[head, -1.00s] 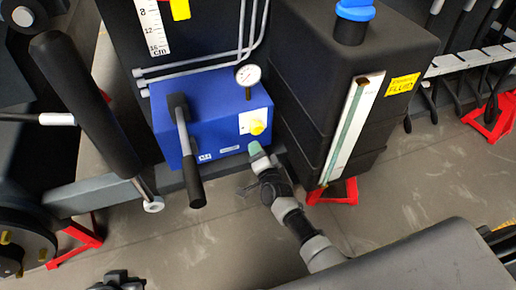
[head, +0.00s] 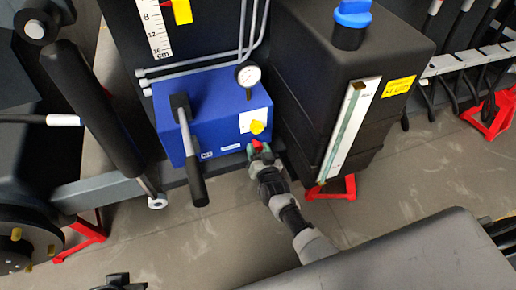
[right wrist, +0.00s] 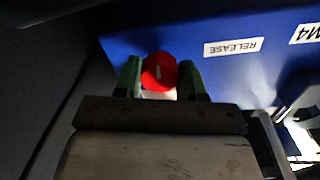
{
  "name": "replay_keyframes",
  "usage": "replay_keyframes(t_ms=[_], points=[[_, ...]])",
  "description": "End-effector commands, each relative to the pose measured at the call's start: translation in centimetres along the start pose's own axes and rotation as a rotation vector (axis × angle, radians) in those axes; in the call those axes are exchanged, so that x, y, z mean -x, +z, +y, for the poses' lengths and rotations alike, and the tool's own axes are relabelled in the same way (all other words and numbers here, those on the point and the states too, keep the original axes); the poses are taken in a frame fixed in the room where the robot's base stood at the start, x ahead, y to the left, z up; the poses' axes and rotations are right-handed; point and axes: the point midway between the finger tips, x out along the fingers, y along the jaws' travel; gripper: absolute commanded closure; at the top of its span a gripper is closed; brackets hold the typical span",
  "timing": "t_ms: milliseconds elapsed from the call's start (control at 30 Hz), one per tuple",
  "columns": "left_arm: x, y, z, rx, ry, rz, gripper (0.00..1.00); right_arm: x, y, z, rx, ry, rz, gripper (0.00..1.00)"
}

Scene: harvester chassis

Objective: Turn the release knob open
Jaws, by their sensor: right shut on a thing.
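The red release knob (right wrist: 158,72) sits on the front of the blue pump box (head: 215,95), beside a "RELEASE" label (right wrist: 233,47) that appears upside down in the right wrist view. My right gripper (right wrist: 160,76) is shut on the knob, with one green finger at each side. In the head view the knob (head: 257,146) shows as a small red spot at my right gripper's (head: 259,149) fingertips. A dark part at the bottom edge looks like my left gripper (head: 118,282); its fingers are unclear.
A lever with a black grip (head: 197,185) hangs in front of the box. A gauge (head: 248,75) stands on top. A black fluid tank (head: 310,85) is close on the right.

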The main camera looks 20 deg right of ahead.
Motion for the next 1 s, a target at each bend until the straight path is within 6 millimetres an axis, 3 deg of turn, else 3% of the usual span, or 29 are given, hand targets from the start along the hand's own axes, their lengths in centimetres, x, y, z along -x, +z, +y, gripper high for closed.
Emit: replay_keyframes(t_ms=[200, 800, 833, 1000], points=[[-1.3, 0.3, 0.0, -0.001, 0.0, -0.02, 1.0, 0.1, 0.2, 0.0, 0.088, 0.001, -0.002, 0.84], [-1.5, -0.1, 0.1, 0.001, 0.003, -0.008, 1.0, 0.1, 0.2, 0.0, 0.129, 0.0, -0.001, 0.84], [-1.5, -0.1, 0.1, 0.001, 0.003, -0.008, 1.0, 0.1, 0.2, 0.0, 0.129, 0.0, -0.001, 0.59], [-1.5, -0.1, 0.1, 0.001, 0.003, -0.01, 1.0, 0.1, 0.2, 0.0, 0.129, 0.0, 0.0, 0.35]])
